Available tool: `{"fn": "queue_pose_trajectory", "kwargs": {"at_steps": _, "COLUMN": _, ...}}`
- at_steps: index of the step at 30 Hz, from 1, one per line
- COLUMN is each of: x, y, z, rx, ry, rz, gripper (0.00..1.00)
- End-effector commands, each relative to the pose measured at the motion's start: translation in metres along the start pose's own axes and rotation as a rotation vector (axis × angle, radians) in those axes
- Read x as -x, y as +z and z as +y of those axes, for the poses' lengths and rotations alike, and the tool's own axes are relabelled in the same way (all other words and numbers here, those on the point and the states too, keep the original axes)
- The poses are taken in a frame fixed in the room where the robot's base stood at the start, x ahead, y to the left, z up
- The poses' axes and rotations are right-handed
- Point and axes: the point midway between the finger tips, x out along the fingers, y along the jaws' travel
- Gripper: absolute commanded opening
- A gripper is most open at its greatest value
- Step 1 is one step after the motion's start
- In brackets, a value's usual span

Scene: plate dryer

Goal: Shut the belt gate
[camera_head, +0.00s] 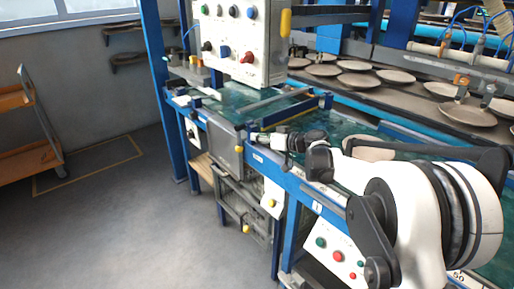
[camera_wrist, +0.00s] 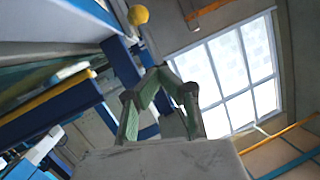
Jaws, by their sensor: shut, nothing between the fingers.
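A blue frame with a grey bar (camera_head: 272,103) lies across the green belt (camera_head: 235,98) beneath the white control box. It looks like the belt gate, but I cannot tell how far it is open. My gripper (camera_head: 257,138) is at the belt's near edge, in front of this frame and close to the blue rail. In the wrist view my gripper (camera_wrist: 158,73) has its fingertips together, with nothing between them. A yellow ball knob (camera_wrist: 138,15) shows beyond the fingertips; I cannot tell what part it belongs to. Contact with the frame is not clear.
The white control box (camera_head: 240,40) with buttons hangs above the belt. A grey door (camera_head: 225,143) with a yellow knob is below the rail. Several plates (camera_head: 357,80) lie on the far conveyor. An orange cart (camera_head: 35,150) stands left; the floor between is free.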

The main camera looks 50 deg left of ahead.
Motion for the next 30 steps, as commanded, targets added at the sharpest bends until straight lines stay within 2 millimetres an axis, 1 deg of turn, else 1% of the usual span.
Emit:
{"fn": "queue_pose_trajectory", "kwargs": {"at_steps": 1, "x": 0.002, "y": -0.009, "z": -0.003, "rx": 0.0, "ry": 0.0, "rz": 0.0, "gripper": 0.0}}
{"fn": "queue_pose_trajectory", "kwargs": {"at_steps": 3, "x": 0.005, "y": -0.019, "z": -0.006, "rx": 0.0, "ry": 0.0, "rz": 0.0, "gripper": 0.0}}
{"fn": "queue_pose_trajectory", "kwargs": {"at_steps": 6, "x": 0.007, "y": -0.03, "z": -0.009, "rx": 0.0, "ry": 0.0, "rz": 0.0, "gripper": 0.0}}
{"fn": "queue_pose_trajectory", "kwargs": {"at_steps": 9, "x": 0.009, "y": -0.037, "z": -0.011, "rx": 0.0, "ry": 0.0, "rz": 0.0, "gripper": 0.0}}
{"fn": "queue_pose_trajectory", "kwargs": {"at_steps": 14, "x": 0.01, "y": -0.04, "z": -0.012, "rx": 0.0, "ry": 0.0, "rz": 0.0, "gripper": 0.0}}
{"fn": "queue_pose_trajectory", "kwargs": {"at_steps": 30, "x": 0.01, "y": -0.04, "z": -0.012, "rx": 0.0, "ry": 0.0, "rz": 0.0, "gripper": 0.0}}
